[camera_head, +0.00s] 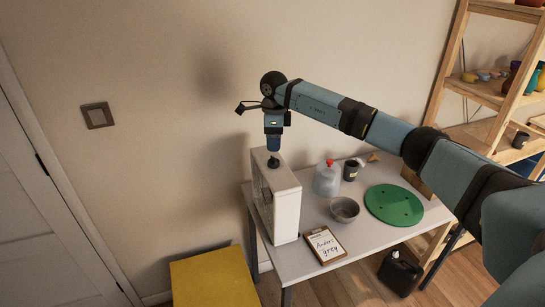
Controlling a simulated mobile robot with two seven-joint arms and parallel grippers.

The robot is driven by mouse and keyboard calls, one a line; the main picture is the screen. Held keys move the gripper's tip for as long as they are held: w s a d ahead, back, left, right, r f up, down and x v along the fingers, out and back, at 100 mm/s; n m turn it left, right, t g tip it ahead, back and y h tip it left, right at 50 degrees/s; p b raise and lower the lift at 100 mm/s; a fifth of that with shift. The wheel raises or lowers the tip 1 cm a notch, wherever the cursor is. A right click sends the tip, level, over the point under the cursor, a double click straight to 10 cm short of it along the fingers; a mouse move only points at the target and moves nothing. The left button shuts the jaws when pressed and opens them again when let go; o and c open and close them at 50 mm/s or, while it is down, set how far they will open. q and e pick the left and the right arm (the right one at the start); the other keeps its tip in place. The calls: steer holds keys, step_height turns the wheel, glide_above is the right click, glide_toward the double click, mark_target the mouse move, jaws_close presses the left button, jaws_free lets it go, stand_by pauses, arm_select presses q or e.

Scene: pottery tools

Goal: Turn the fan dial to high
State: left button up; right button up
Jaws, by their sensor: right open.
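The fan (284,207) is a white box-shaped unit standing upright at the left end of the table. A small dark dial (273,162) sits on its top face. My right gripper (273,148) points down right above the dial, its fingertips close to it. The fingers are small and dark here, and I cannot tell whether they touch the dial. The dial's markings and setting are too small to read. My left gripper is not in view.
The table (322,211) also holds a clipboard (325,245), a metal bowl (344,209), a clear bottle with a red top (327,179), a dark mug (350,171) and a green disc (394,204). A yellow block (213,281) stands left of the table. Wooden shelves (490,92) stand at right.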

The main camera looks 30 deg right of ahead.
mark_target(273, 158)
step_height(273, 158, down, 8)
steer(key=shift+r+p, duration=0.2)
steer(key=shift+p, duration=0.35)
steer(key=c, duration=0.9)
